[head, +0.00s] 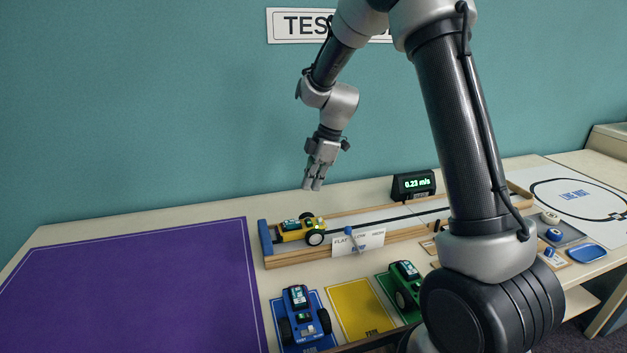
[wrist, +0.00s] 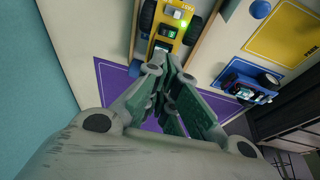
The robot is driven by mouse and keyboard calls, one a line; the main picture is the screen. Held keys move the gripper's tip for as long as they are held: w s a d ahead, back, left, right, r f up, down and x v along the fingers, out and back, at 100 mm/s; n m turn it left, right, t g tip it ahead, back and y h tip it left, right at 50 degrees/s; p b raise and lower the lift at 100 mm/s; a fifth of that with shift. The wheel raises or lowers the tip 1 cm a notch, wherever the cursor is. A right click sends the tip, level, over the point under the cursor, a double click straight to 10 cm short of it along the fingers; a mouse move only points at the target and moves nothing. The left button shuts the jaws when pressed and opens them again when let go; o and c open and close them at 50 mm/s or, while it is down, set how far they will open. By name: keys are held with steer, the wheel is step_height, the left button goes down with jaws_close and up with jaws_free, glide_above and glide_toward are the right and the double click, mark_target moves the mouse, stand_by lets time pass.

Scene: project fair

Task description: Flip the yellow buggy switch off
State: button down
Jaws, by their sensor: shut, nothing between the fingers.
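The yellow buggy (head: 290,236) sits at the left end of the wooden test track (head: 372,250). In the wrist view the yellow buggy (wrist: 181,37) shows at the top, with dark wheels, a small green-lit part and a bright green light. Its switch is too small for me to tell its position. My gripper (head: 313,187) is shut and empty, raised above the buggy and clear of it. In the wrist view my gripper (wrist: 166,70) points toward the buggy's near end, and its fingers cover part of the scene below.
A blue buggy (head: 296,299) and a green buggy (head: 404,271) stand on coloured mats beside an empty yellow mat (head: 358,307). A speed display (head: 414,184) reads 0.23 m/s behind the track. A bare purple mat (head: 140,285) lies left.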

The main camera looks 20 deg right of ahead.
mark_target(307, 223)
steer(key=x, duration=0.6)
steer(key=d+x, duration=0.1)
steer(key=x, duration=0.2)
steer(key=shift+w+f, duration=0.3)
steer(key=shift+f, duration=0.25)
steer(key=shift+w+f+g, duration=0.3)
steer(key=shift+f+g, duration=0.2)
steer(key=shift+g, duration=0.1)
steer(key=shift+s+a+r, duration=0.1)
steer(key=shift+s, duration=0.15)
steer(key=shift+s+r, duration=0.15)
steer(key=shift+s, duration=0.45)
